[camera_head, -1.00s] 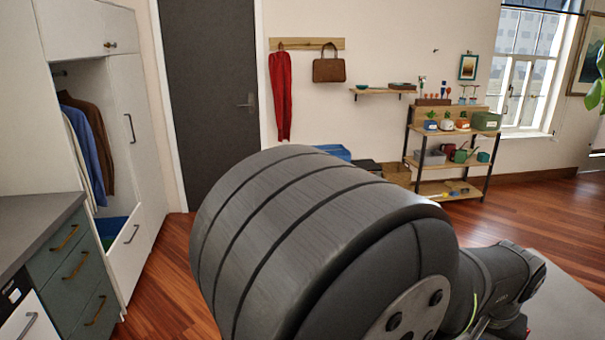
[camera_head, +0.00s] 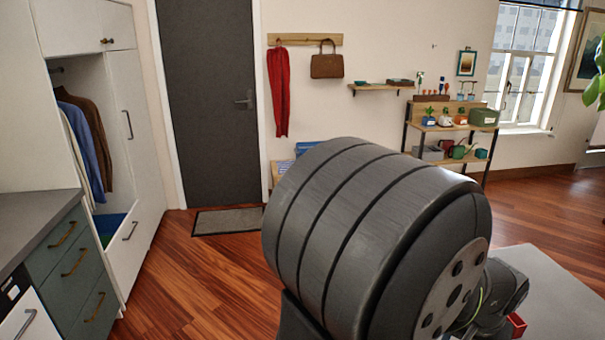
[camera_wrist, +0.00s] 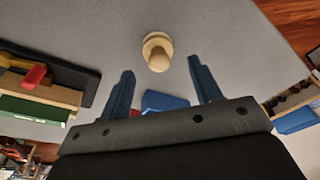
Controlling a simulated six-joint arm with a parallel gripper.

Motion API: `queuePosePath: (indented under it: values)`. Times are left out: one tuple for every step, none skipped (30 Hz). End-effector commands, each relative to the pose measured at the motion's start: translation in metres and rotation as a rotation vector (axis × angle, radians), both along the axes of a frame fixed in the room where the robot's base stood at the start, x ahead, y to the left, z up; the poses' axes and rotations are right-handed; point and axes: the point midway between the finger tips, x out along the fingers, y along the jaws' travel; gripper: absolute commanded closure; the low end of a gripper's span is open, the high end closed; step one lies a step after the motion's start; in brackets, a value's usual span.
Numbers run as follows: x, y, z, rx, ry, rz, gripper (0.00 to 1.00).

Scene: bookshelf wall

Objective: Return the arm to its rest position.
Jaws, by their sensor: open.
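My arm (camera_head: 375,240) fills the lower middle of the head view as a large dark grey ribbed joint. My gripper (camera_wrist: 160,68) does not show clearly there. In the wrist view its two dark blue fingers are spread apart with nothing held between them. A pale wooden knob-shaped thing (camera_wrist: 158,52) on a grey surface (camera_wrist: 225,40) appears just past and between the fingertips, apart from them. A blue thing (camera_wrist: 165,101) shows between the fingers, partly hidden by the gripper body.
The wrist view shows a green and wooden box (camera_wrist: 40,108) at left and a blue box (camera_wrist: 295,121) at right. In the head view, a grey tabletop (camera_head: 560,300) and small red block (camera_head: 517,325) lie at lower right. A shelf rack (camera_head: 450,136) stands behind.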

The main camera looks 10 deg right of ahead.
Motion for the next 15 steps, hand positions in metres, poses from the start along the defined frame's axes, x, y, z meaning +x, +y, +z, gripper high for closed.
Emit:
queuePosePath:
  values:
    - [0.0, -0.001, 0.011, -0.004, -0.001, 0.0, 0.42]
    - [-0.008, -0.001, 0.013, -0.002, 0.0, -0.004, 0.42]
    - [-0.015, 0.0, 0.016, -0.001, 0.0, -0.005, 0.42]
    - [-0.021, 0.0, 0.019, -0.002, -0.001, -0.006, 0.42]
    - [-0.026, 0.0, 0.023, -0.002, -0.001, -0.004, 0.42]
    - [-0.033, 0.0, 0.026, -0.001, -0.001, -0.006, 0.42]
    - [-0.038, 0.0, 0.03, -0.002, -0.001, -0.005, 0.42]
    - [-0.043, 0.0, 0.033, -0.002, -0.001, -0.005, 0.42]
    - [-0.05, 0.001, 0.037, -0.001, 0.0, -0.005, 0.42]
    - [-0.055, 0.001, 0.04, -0.002, -0.001, -0.005, 0.42]
    - [-0.061, 0.001, 0.043, -0.002, -0.001, -0.005, 0.42]
    - [-0.067, 0.001, 0.047, -0.002, 0.0, -0.004, 0.42]
    - [-0.072, 0.001, 0.05, -0.001, 0.0, -0.005, 0.42]
    - [-0.077, 0.002, 0.053, -0.002, 0.0, -0.004, 0.42]
    - [-0.083, 0.002, 0.056, -0.001, 0.001, -0.004, 0.42]
